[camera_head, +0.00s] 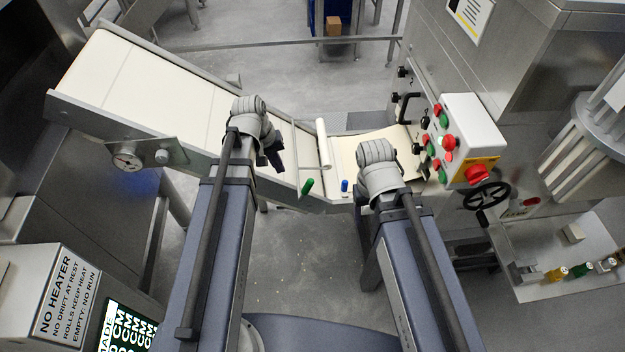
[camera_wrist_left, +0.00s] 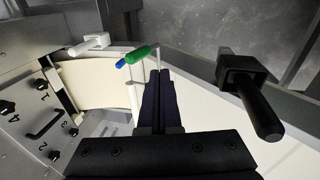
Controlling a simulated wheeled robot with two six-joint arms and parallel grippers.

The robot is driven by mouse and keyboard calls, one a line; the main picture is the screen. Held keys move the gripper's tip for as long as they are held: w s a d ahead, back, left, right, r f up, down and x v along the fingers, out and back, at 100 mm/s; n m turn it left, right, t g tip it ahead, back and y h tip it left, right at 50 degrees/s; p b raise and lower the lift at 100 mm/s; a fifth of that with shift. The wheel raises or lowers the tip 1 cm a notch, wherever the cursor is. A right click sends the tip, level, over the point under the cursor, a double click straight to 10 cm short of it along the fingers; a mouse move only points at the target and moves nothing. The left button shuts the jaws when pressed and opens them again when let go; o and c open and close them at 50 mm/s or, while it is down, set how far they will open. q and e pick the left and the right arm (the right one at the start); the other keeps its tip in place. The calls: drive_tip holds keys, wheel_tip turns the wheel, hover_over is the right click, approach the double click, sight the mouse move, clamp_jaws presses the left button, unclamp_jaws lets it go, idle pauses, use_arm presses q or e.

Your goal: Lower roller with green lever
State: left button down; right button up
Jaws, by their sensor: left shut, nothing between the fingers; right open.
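The green lever (camera_head: 307,186) sticks up from the near edge of the conveyor, below the white roller (camera_head: 323,143). The roller lies across the pale belt (camera_head: 190,90) at its lower end. A blue lever (camera_head: 344,186) stands just right of the green one. My left gripper (camera_head: 277,158) is shut and empty, above the belt, up and left of the green lever. In the left wrist view the green lever (camera_wrist_left: 138,55) shows just beyond the shut fingertips (camera_wrist_left: 158,75), apart or touching I cannot tell. My right gripper (camera_head: 378,155) is over the right-hand sheet; its fingers are mostly hidden.
A control box (camera_head: 468,135) with red and green buttons stands at right, with a black handwheel (camera_head: 486,195) below it. Small bottles (camera_head: 580,270) stand on a shelf at far right. A dark knob (camera_wrist_left: 250,95) shows at right in the left wrist view.

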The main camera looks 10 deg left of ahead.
use_arm(q)
drive_tip(key=shift+w+a+r+n, duration=0.1)
drive_tip(key=shift+a+r+n, duration=0.2)
drive_tip(key=shift+r, duration=0.1)
use_arm(e)
drive_tip(key=shift+s+d+r, duration=0.2)
drive_tip(key=shift+d+r, duration=0.15)
drive_tip(key=shift+r, duration=0.05)
use_arm(q)
drive_tip(key=w+d+f+b, duration=0.3)
drive_tip(key=d+f+b, duration=0.2)
drive_tip(key=f+b, duration=0.5)
drive_tip(key=shift+d+f+b, duration=0.2)
drive_tip(key=shift+f+b, duration=0.2)
drive_tip(key=shift+f, duration=0.15)
use_arm(e)
wheel_tip(320, 180, down, 11)
